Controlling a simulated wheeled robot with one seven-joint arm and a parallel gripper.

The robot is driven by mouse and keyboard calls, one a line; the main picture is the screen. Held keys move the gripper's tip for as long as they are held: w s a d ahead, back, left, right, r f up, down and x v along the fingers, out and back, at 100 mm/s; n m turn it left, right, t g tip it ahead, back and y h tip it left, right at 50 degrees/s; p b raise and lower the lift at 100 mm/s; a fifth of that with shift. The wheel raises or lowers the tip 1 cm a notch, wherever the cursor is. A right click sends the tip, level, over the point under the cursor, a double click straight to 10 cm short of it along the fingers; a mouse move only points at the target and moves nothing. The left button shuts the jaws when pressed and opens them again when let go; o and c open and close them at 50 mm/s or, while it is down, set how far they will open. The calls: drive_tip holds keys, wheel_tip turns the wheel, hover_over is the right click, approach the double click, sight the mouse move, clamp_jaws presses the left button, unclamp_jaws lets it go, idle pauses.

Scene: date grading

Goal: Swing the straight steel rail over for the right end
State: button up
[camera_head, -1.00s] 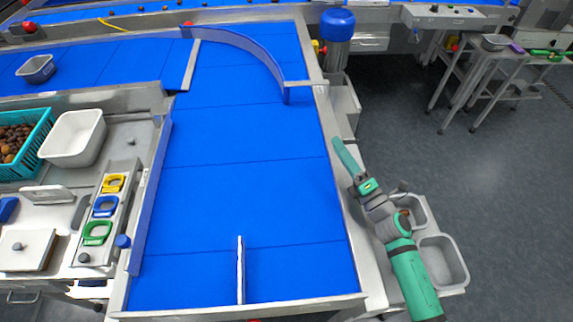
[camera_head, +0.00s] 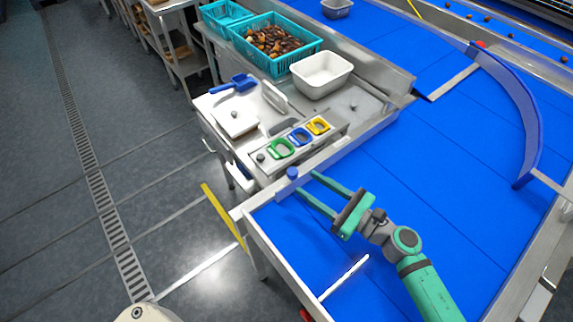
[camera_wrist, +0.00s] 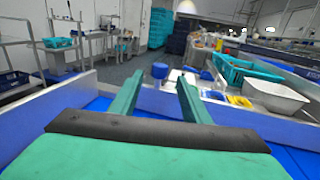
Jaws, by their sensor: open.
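The straight steel rail (camera_head: 347,149) runs along the left edge of the blue belt in the head view. A blue knob (camera_head: 292,173) stands at its near end. My gripper (camera_head: 306,183) is open and empty over the near left part of the belt, its fingers pointing at the knob. In the wrist view the knob (camera_wrist: 160,71) shows between the two fingertips (camera_wrist: 160,78), apparently beyond them. I cannot tell whether either finger touches it.
A thin pale divider (camera_head: 344,277) stands on the near belt. A curved blue guide (camera_head: 522,105) is at the far right. Left of the rail is a bench with coloured handles (camera_head: 300,137), a white tub (camera_head: 322,84) and a teal date crate (camera_head: 279,68). Open floor lies left.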

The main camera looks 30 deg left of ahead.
drive_tip(key=a, duration=0.7)
drive_tip(key=w+a, duration=0.1)
drive_tip(key=a, duration=0.2)
drive_tip(key=shift+w+a, duration=0.1)
drive_tip(key=shift+a, duration=0.25)
drive_tip(key=shift+c, duration=0.3)
clamp_jaws()
